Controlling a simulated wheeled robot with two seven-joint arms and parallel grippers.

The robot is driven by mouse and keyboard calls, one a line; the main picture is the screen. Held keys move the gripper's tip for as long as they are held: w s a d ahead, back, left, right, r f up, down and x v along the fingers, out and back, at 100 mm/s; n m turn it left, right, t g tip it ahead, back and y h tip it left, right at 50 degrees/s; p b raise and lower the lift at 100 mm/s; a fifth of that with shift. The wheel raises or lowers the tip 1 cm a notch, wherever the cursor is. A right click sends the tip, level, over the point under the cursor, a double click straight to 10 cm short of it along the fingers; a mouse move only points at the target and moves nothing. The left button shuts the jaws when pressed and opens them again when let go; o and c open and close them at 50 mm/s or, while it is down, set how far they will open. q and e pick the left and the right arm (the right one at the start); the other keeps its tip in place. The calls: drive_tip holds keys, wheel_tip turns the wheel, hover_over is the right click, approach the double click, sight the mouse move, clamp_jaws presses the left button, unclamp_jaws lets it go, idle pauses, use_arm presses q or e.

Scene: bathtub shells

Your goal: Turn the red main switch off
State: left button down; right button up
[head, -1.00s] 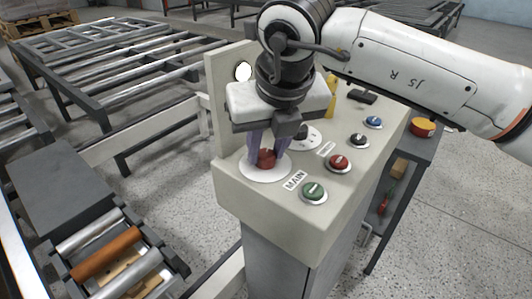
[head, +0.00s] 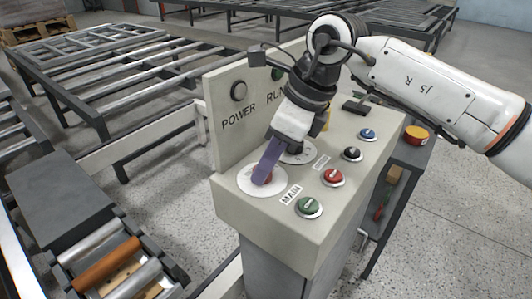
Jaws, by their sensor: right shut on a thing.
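The red main switch (head: 262,180) sits on a round white plate (head: 250,188) at the left of the sloped console, beside the MAIN label (head: 291,195). My right gripper (head: 267,165) reaches down to it, its purple fingers shut on the switch knob. The fingers hide most of the knob, and the gripper is turned side-on, so one finger covers the other. The POWER lamp (head: 238,91) on the upright panel is dark. My left gripper is not in view.
Green (head: 309,207), red (head: 333,177), black (head: 352,154) and blue (head: 367,134) buttons line the console's right side. A roller conveyor (head: 110,255) stands at lower left.

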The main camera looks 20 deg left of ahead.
drive_tip(key=shift+r+n, duration=0.2)
drive_tip(key=shift+n, duration=0.3)
drive_tip(key=shift+w+n+g+p, duration=0.1)
drive_tip(key=shift+n+g+p, duration=0.3)
drive_tip(key=shift+n+p, duration=0.6)
drive_tip(key=shift+n, duration=0.1)
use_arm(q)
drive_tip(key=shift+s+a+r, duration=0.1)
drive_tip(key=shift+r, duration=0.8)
use_arm(e)
drive_tip(key=shift+f+g, duration=0.1)
drive_tip(key=shift+g, duration=0.2)
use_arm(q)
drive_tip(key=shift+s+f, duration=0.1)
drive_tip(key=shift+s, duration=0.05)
use_arm(e)
drive_tip(key=shift+n, duration=0.3)
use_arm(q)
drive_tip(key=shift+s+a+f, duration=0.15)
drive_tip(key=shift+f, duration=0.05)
